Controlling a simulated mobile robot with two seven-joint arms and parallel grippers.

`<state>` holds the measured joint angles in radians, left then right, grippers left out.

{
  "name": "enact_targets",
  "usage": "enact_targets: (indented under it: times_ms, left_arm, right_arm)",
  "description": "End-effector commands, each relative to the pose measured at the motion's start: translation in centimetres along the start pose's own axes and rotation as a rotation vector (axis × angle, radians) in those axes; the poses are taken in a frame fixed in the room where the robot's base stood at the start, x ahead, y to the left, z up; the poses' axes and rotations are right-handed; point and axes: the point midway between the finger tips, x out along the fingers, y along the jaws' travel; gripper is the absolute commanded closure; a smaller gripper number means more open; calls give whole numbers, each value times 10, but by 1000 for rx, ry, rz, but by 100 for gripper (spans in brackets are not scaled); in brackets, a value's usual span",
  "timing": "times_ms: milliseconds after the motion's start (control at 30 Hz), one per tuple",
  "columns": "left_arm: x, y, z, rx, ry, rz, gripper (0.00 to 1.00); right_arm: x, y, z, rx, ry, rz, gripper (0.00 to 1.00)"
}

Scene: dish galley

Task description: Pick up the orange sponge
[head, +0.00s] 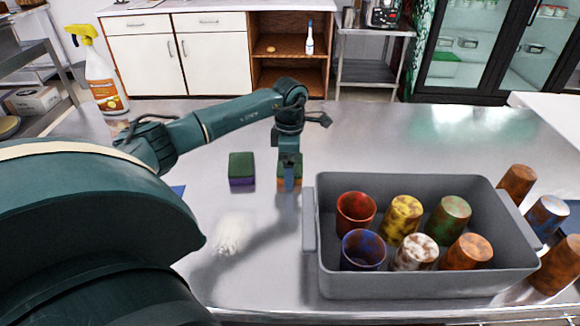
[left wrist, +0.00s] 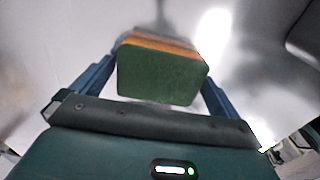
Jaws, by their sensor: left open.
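The orange sponge (head: 281,183) stands on the steel counter, left of the grey bin, partly hidden behind my left gripper (head: 289,178) in the head view. In the left wrist view the sponge (left wrist: 160,78) shows its green pad facing the camera and orange sides beyond. My left gripper (left wrist: 156,74) is open, with one finger on each side of the sponge. A small gap shows beside the right finger; contact at the left finger cannot be told. My right gripper is not in view.
A purple sponge with a green pad (head: 242,170) sits just left. The grey bin (head: 420,282) holds several cups; more cups (head: 517,183) stand right of it. A spray bottle (head: 104,80) stands back left. The counter behind is clear.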

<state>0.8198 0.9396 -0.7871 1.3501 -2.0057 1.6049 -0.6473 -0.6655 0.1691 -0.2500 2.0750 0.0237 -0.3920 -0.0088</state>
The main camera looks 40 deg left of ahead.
Motion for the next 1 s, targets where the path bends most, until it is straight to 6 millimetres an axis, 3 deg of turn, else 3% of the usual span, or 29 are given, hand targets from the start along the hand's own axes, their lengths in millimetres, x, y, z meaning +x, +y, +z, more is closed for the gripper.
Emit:
enact_targets:
  times_ms: [167,600,867,1000]
  left_arm:
    - [0,0,0,0,0,0,1]
    - [0,0,0,0,0,0,36]
    - [-4,0,0,0,-1,1,36]
    - [-23,1,0,2,-3,3,36]
  right_arm:
    - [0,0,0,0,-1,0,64]
    - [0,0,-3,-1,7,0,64]
    - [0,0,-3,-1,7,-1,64]
    - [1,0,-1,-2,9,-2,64]
